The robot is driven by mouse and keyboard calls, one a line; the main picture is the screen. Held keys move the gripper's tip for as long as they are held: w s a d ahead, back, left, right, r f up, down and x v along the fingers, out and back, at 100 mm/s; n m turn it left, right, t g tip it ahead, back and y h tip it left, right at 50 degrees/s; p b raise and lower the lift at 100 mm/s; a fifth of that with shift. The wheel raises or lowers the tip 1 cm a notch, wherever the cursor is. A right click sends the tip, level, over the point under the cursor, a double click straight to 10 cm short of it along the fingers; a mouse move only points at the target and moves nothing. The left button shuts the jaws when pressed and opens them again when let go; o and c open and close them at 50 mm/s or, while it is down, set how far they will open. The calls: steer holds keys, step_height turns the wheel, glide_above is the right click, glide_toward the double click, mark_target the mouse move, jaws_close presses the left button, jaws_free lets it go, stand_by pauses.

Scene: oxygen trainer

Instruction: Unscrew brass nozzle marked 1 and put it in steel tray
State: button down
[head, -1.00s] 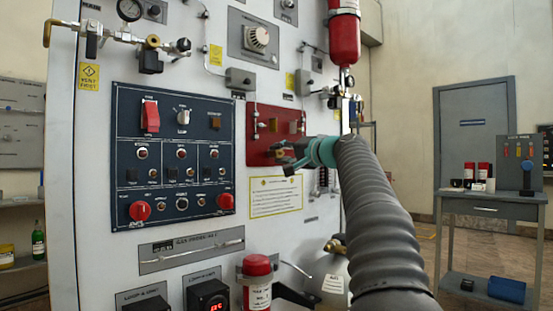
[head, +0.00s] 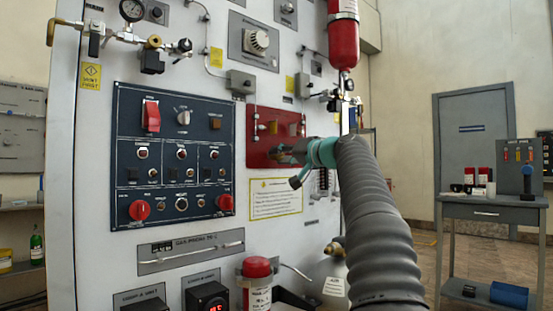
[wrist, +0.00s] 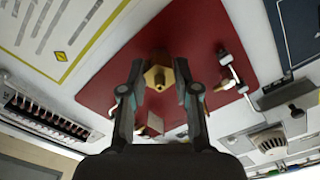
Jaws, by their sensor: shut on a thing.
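The red plate (head: 258,151) is on the white panel, with brass fittings (head: 272,127) along its upper part. My gripper (head: 284,153) is at the plate's lower right, its front partly hidden by its own body. In the wrist view my gripper (wrist: 159,72) has its two fingers on either side of a brass hex nozzle (wrist: 158,77), shut on it. The nozzle stands against the red plate; I cannot tell if it is still threaded in. No number mark is readable. I cannot make out a steel tray in either view.
A blue control panel (head: 174,155) with red knobs is left of the plate. A red cylinder (head: 344,40) hangs above my arm, and a red-topped bottle (head: 257,268) stands below. A grey side table (head: 492,208) is at the far right.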

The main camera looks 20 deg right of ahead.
mark_target(283, 155)
steer(key=c, duration=0.8)
jaws_free()
steer(key=shift+c, duration=0.2)
steer(key=shift+v, duration=1.9)
steer(key=m+p, duration=0.1)
steer(key=m, duration=0.2)
steer(key=shift+p, duration=0.35)
steer(key=shift+m, duration=0.3)
steer(key=shift+m+p, duration=1.15)
steer(key=shift+m, duration=0.45)
